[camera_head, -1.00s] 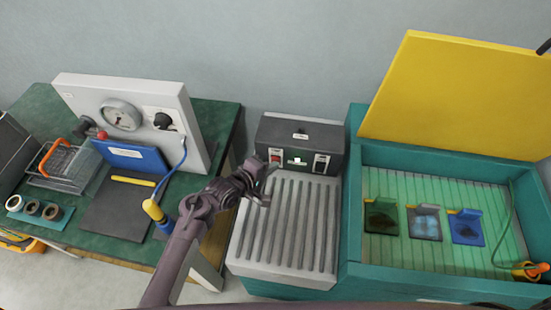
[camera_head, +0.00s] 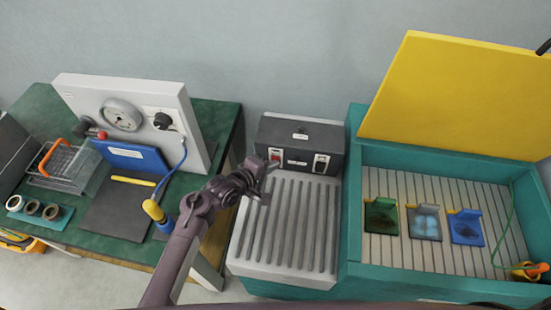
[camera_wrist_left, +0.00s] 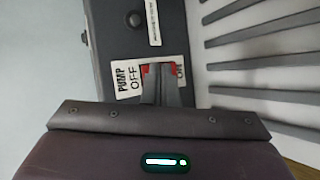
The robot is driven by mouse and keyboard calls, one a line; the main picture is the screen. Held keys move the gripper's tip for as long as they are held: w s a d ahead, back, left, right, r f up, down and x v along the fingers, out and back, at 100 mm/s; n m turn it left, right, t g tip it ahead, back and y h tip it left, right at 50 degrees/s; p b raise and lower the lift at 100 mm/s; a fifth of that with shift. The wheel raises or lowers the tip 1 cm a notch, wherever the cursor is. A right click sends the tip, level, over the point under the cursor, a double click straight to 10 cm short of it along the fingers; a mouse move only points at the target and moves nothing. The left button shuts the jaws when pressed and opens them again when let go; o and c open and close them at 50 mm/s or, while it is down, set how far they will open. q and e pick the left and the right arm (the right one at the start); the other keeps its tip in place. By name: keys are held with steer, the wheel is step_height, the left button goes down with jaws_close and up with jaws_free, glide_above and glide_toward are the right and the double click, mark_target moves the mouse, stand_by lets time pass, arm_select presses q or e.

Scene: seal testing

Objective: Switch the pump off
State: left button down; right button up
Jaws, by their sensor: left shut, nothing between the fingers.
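The control box (camera_head: 301,133) is dark grey and stands behind a grey ribbed plate (camera_head: 285,225). The red pump switch (camera_head: 275,154) is at the left of its front face. In the left wrist view the pump switch (camera_wrist_left: 146,69) shows as a bit of red on a white label reading PUMP, OFF and ON. My left gripper (camera_head: 268,169) is shut and empty, its fingertips at the switch. The fingers cover much of the switch, so its rocker position and exact contact are unclear. My right gripper is not in view.
A second switch (camera_head: 321,163) is on the box's right side. A teal tank (camera_head: 445,285) with a raised yellow lid (camera_head: 455,95) holds several coloured pieces. A green bench (camera_head: 35,115) at left bears a gauge panel (camera_head: 75,92) and a wire basket (camera_head: 62,168).

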arm_select(q)
steer(key=shift+s+a+p, duration=0.2)
steer(key=shift+s+p, duration=0.35)
steer(key=shift+s, duration=0.2)
steer(key=shift+f, duration=0.1)
steer(key=shift+s+a+p, duration=0.1)
steer(key=shift+s+p, duration=0.4)
steer(key=shift+p, duration=0.05)
steer(key=s, duration=0.1)
steer(key=s+p, duration=0.1)
steer(key=shift+s+a+p, duration=0.25)
steer(key=shift+s+p, duration=0.05)
steer(key=shift+s+a+f, duration=0.1)
steer(key=shift+s+f, duration=0.15)
steer(key=shift+s, duration=0.35)
